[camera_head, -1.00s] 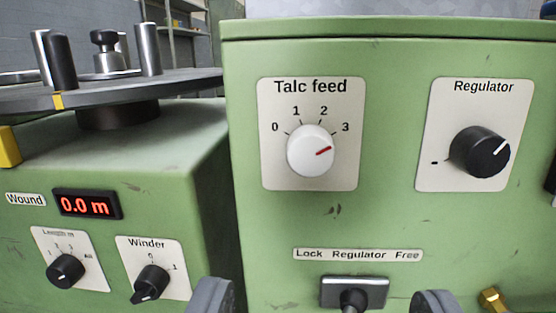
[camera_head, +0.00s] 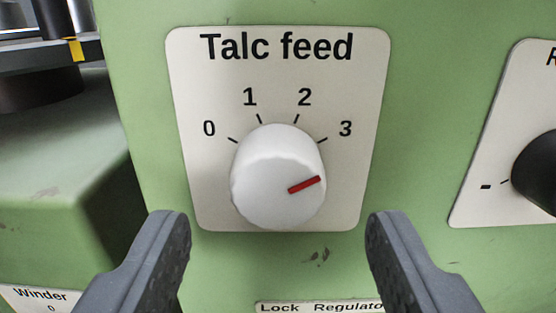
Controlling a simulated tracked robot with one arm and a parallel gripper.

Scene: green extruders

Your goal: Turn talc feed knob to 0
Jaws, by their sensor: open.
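The white talc feed knob (camera_head: 272,172) sits on a cream plate (camera_head: 205,85) headed "Talc feed", with marks 0, 1, 2 and 3 around its top. Its red pointer line points right and slightly up, towards the 3 side. My gripper (camera_head: 278,228) is open, with one grey finger at the lower left and one at the lower right. The knob appears between and a little above the fingertips in the picture. Nothing is between the fingers that I can see, and they look apart from the knob.
The black regulator knob (camera_head: 537,172) is cut off at the right edge. The Lock/Regulator label (camera_head: 320,306) is partly visible at the bottom. The Winder plate (camera_head: 35,298) shows at the lower left, below a lower green housing (camera_head: 60,190).

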